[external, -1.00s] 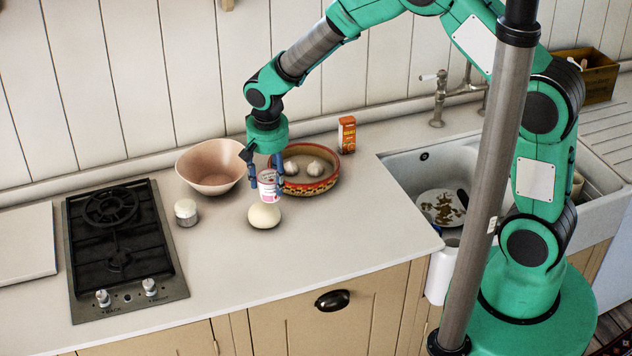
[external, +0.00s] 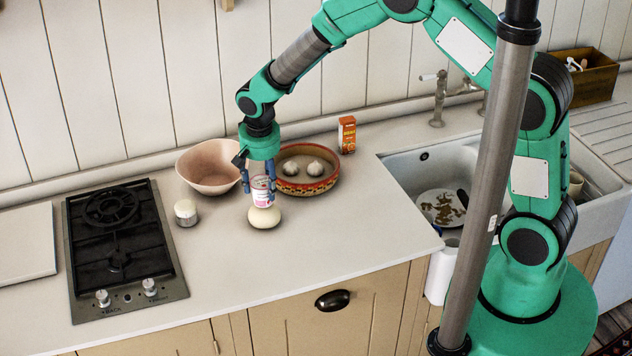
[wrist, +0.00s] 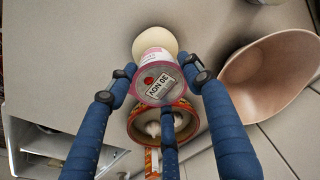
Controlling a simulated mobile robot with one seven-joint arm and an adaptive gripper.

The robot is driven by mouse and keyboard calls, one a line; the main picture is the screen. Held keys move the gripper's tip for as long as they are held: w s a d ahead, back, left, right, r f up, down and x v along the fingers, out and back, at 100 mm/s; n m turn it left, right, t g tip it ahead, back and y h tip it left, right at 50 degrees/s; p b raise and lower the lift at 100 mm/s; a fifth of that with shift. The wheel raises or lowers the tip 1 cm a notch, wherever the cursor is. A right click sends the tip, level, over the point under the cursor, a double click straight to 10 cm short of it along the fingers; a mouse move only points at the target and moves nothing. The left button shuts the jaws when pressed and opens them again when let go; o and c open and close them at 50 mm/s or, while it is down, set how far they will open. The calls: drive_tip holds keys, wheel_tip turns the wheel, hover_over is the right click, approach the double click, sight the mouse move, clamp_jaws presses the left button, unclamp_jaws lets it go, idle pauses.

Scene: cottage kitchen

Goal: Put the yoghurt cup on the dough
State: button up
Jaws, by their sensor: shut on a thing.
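The yoghurt cup (external: 263,191) is white and pink and upright. My gripper (external: 260,190) is shut on it. In the wrist view the cup's printed lid (wrist: 158,77) sits between my blue fingers. The dough (external: 264,217) is a pale round ball on the counter, directly below the cup. It also shows in the wrist view (wrist: 155,43), partly hidden by the cup. The cup's lower end is at the top of the dough; I cannot tell for sure whether they touch.
A pink bowl (external: 207,165) and a patterned red dish (external: 306,187) with garlic stand close behind. A small jar (external: 186,212) and the hob (external: 120,250) are to the left. An orange carton (external: 347,134) stands at the back. The counter in front is clear.

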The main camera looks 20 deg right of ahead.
sight(264, 185)
drive_tip(key=shift+f, duration=0.3)
drive_tip(key=shift+f, duration=0.15)
drive_tip(key=o, duration=1.2)
drive_tip(key=shift+o, duration=0.2)
wheel_tip(264, 185, up, 12)
drive_tip(key=s, duration=0.1)
drive_tip(key=shift+s+a, duration=0.15)
drive_tip(key=shift+s, duration=0.05)
idle(0.3)
